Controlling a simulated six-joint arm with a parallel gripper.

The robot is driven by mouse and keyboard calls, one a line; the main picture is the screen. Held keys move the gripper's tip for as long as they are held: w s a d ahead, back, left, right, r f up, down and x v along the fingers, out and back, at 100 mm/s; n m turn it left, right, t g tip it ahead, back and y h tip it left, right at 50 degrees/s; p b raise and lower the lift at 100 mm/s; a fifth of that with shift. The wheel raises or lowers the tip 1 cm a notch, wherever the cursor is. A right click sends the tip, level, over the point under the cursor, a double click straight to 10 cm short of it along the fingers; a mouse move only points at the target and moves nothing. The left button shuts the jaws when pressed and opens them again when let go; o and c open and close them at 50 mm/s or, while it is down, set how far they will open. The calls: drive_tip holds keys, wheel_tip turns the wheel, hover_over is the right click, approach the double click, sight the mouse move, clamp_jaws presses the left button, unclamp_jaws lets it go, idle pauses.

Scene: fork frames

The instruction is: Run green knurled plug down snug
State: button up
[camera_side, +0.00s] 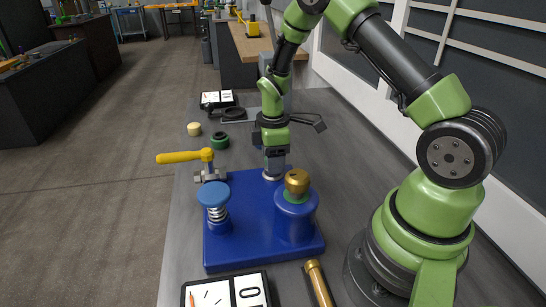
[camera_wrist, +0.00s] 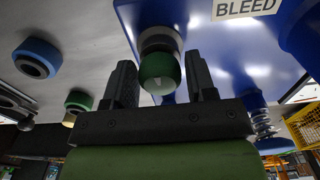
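The green knurled plug (camera_wrist: 160,72) shows in the wrist view between my fingertips, with its pale end towards the camera and a grey metal collar (camera_wrist: 160,40) behind it. My gripper (camera_wrist: 161,75) appears open around the plug, with a thin gap at its right side; contact on the left is unclear. In the side view my gripper (camera_side: 274,152) points down over a metal fitting (camera_side: 273,172) at the back edge of the blue base (camera_side: 255,240). The plug cannot be made out there, and whether it is seated is unclear.
A brass knob (camera_side: 297,181) on a blue post, a blue spring button (camera_side: 213,193) and a yellow-handled valve (camera_side: 185,156) stand on or beside the base. A green ring (camera_side: 220,141) and cream puck (camera_side: 194,129) lie behind. A brass-coloured rod (camera_side: 318,283) lies in front.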

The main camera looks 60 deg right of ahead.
drive_tip(key=c, duration=0.3)
drive_tip(key=shift+m, duration=0.9)
drive_tip(key=shift+m, duration=0.8)
drive_tip(key=shift+m, duration=0.9)
